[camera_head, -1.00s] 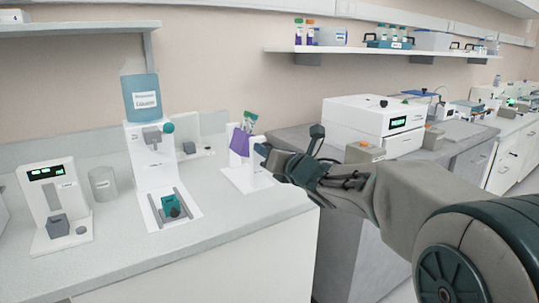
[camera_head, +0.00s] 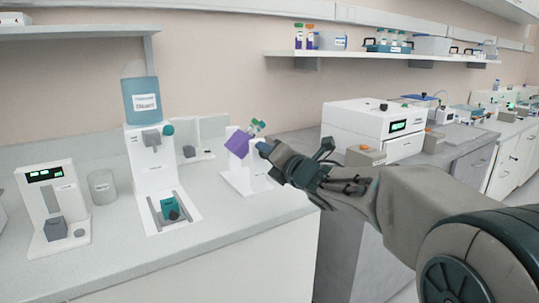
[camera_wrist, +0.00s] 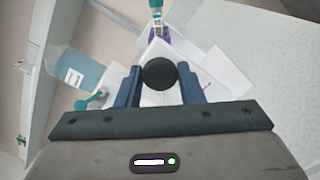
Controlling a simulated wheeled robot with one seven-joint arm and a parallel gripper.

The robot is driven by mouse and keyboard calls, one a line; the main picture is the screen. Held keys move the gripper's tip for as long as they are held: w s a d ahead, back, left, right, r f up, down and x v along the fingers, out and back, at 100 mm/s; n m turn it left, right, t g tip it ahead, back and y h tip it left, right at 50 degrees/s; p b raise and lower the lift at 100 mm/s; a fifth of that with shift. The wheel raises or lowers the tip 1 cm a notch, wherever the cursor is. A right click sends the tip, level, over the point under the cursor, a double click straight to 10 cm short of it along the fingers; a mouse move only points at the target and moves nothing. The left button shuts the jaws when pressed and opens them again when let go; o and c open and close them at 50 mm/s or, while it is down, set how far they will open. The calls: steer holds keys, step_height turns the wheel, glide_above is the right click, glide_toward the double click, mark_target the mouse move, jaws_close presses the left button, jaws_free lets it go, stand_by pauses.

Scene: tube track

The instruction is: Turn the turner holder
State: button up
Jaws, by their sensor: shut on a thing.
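The turner is a white stand (camera_head: 236,180) near the counter's right end, with a purple holder (camera_head: 238,143) on it. The holder is tilted to the right, and tubes with green tops (camera_head: 256,127) stick out of its upper end. My gripper (camera_head: 266,150) is at the stand's right side. In the wrist view my gripper (camera_wrist: 159,78) is shut on a round dark knob (camera_wrist: 159,73) in front of the white stand (camera_wrist: 205,75). Part of the purple holder (camera_wrist: 163,33) and a teal-topped tube (camera_wrist: 156,12) show beyond the knob.
A white dispenser (camera_head: 150,180) with a blue bottle (camera_head: 142,99) stands left of the turner. A white device with a display (camera_head: 50,205) and a clear beaker (camera_head: 102,186) are farther left. The front of the counter (camera_head: 190,262) is clear.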

steer(key=shift+m+p, duration=3.35)
steer(key=shift+m, duration=6.25)
steer(key=shift+f+m, duration=0.15)
steer(key=shift+m, duration=0.35)
steer(key=o, duration=1)
steer(key=p+v, duration=0.1)
steer(key=v, duration=1.3)
steer(key=shift+w, duration=0.1)
steer(key=shift+c, duration=0.2)
